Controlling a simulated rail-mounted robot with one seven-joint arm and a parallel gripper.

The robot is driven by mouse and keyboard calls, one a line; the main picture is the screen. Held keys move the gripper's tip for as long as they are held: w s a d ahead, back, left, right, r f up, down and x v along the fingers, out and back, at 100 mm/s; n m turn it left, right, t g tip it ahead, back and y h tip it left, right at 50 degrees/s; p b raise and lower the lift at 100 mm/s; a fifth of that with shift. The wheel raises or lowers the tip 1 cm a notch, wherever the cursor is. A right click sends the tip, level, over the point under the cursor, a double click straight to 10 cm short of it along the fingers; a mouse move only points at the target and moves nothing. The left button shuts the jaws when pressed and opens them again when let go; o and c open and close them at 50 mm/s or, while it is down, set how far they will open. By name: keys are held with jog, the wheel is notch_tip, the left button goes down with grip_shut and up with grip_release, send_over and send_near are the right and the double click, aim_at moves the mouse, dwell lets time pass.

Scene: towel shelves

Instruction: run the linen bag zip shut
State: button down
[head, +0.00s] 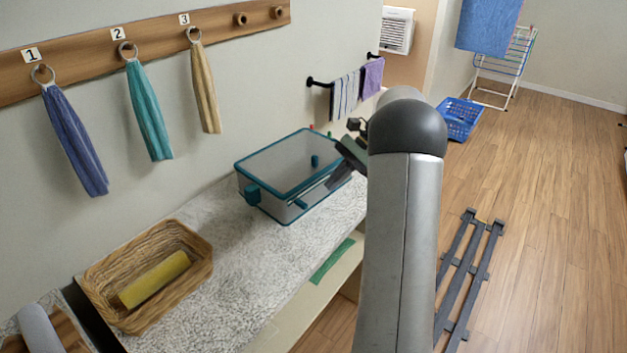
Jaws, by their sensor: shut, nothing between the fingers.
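The linen bag (268,201) is a grey, see-through, box-like bag with teal edging, standing on the speckled counter. A teal block (252,195) sits at its left end, and a small teal piece (301,204) shows at the front edge. Another teal piece (315,161) shows near the middle of the top. I cannot tell which of these is the zip pull, or how far the zip is open. My gripper (338,180) is at the bag's right end, pointing down and left, shut and empty. My arm hides part of that end; contact with the bag is unclear.
A wicker basket (101,278) with a rolled yellow towel (155,279) stands on the counter (225,260) at left. Towels hang from numbered pegs and a wall bar (318,83) behind. The counter between basket and bag is clear. A dark slatted rack (467,265) lies on the floor.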

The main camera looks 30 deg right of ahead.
aim_at(300, 203)
jog(key=w+d+r+n+g+h+p, duration=0.2)
jog(key=w+r+h, duration=0.3)
jog(key=w, duration=0.1)
jog(key=s+a+f, duration=0.2)
jog(key=a+f, duration=0.4)
jog(key=f, duration=0.3)
jog(key=shift+s+a+f+p, duration=0.3)
jog(key=shift+a+f+p, duration=0.05)
jog(key=shift+p, duration=0.1)
